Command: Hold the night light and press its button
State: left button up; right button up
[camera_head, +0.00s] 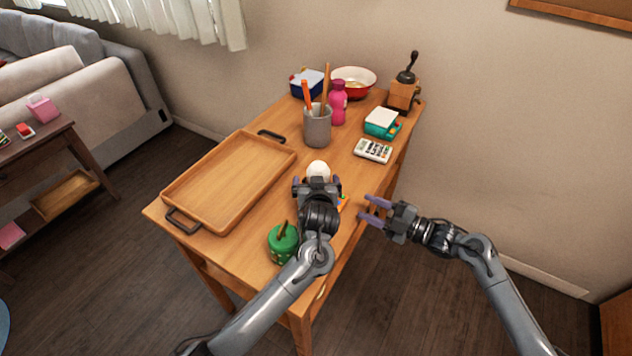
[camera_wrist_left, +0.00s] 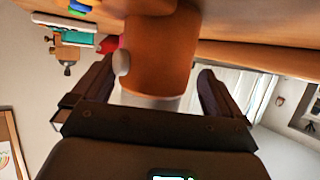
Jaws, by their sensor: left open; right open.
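The night light (camera_head: 318,168) shows in the head view as a white dome top, its lower part hidden behind my left gripper (camera_head: 316,183). In the left wrist view the night light (camera_wrist_left: 157,55) is an orange-brown cylinder with a white end toward the palm. A round pale button (camera_wrist_left: 122,62) sticks out from its left side there. My left gripper is open, with one finger on each side of the night light and visible gaps between. My right gripper (camera_head: 374,211) is open and empty, just off the table's right edge, fingers pointing left toward the night light.
The wooden table (camera_head: 262,140) holds a tray (camera_head: 228,180) on the left and a green pot (camera_head: 283,243) near the front. A colourful item (camera_head: 343,202) is partly hidden by my left gripper.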

pick_arm(q)
jog(key=shift+w, duration=0.1)
jog(key=shift+f, duration=0.1)
jog(key=c, duration=0.9)
pick_arm(e)
grip_shut()
pick_arm(q)
jog(key=shift+f, duration=0.1)
dwell(1.6)
